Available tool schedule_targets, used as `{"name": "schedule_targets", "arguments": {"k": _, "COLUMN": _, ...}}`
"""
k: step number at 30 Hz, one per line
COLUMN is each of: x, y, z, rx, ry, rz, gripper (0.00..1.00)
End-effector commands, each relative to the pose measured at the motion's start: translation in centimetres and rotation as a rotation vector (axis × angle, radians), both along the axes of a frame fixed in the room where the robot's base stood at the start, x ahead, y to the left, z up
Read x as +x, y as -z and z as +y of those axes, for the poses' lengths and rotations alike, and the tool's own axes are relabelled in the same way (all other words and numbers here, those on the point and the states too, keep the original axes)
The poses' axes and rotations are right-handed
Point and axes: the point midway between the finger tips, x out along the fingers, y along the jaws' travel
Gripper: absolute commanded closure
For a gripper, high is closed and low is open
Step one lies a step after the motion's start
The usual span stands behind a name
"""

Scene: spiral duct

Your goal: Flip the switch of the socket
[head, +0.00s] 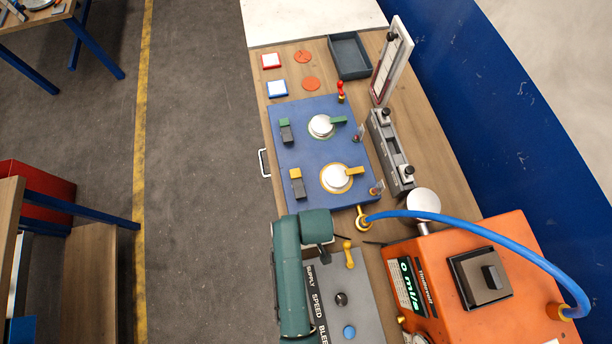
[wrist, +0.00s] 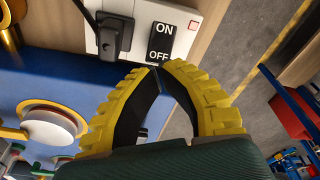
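In the wrist view, the black rocker switch (wrist: 161,43), marked ON and OFF, sits on the white socket plate (wrist: 141,17) at top centre. A black plug (wrist: 113,36) with a cable is in the socket, left of the switch. My gripper (wrist: 158,69) has yellow ribbed fingers with black inner pads. Its fingertips meet just below the OFF end, with nothing seen between them. I cannot tell whether they touch the switch. In the head view, neither the socket nor my fingers can be made out; my green arm covers part of the bench.
A blue panel (head: 291,153) with two round white-topped dials lies on the wooden bench (head: 440,130). An orange machine (head: 445,258) with a blue hose (head: 480,225) stands at lower right. A grey control box (head: 361,295) is beside my arm.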

Motion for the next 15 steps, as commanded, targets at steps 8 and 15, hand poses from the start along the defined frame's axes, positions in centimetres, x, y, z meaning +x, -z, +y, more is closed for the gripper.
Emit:
{"name": "schedule_targets", "arguments": {"k": 8, "x": -0.02, "y": 0.45, "z": 0.0, "rx": -0.001, "ry": 0.0, "rz": 0.001, "gripper": 1.0}}
{"name": "schedule_targets", "arguments": {"k": 15, "x": -0.01, "y": 0.81, "z": 0.0, "rx": -0.001, "ry": 0.0, "rz": 0.001, "gripper": 1.0}}
